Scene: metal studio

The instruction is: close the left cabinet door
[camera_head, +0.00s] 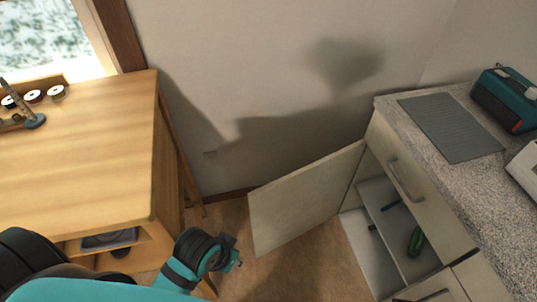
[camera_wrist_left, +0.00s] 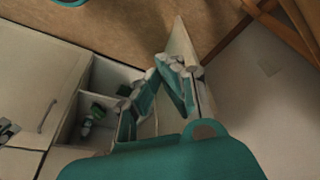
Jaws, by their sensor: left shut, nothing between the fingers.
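The cabinet door (camera_head: 305,197) stands wide open, swung out to the left of its compartment. In the left wrist view the door (camera_wrist_left: 181,42) shows nearly edge-on behind the fingers. The open compartment (camera_head: 367,245) holds a shelf and a green object (camera_head: 415,241). My left gripper (camera_head: 238,263) is low, just left of the door's free lower corner, mostly hidden behind my wrist. In the left wrist view its fingers (camera_wrist_left: 165,64) are shut and empty. They overlap the door there; I cannot tell whether they touch it. My right gripper is not in view.
A wooden desk (camera_head: 85,150) with spools stands at the left, close to my left arm. A granite counter (camera_head: 475,190) with a grey mat (camera_head: 451,127) and a teal device (camera_head: 505,100) tops the cabinet. A strip of brown floor (camera_head: 300,270) is free below the door.

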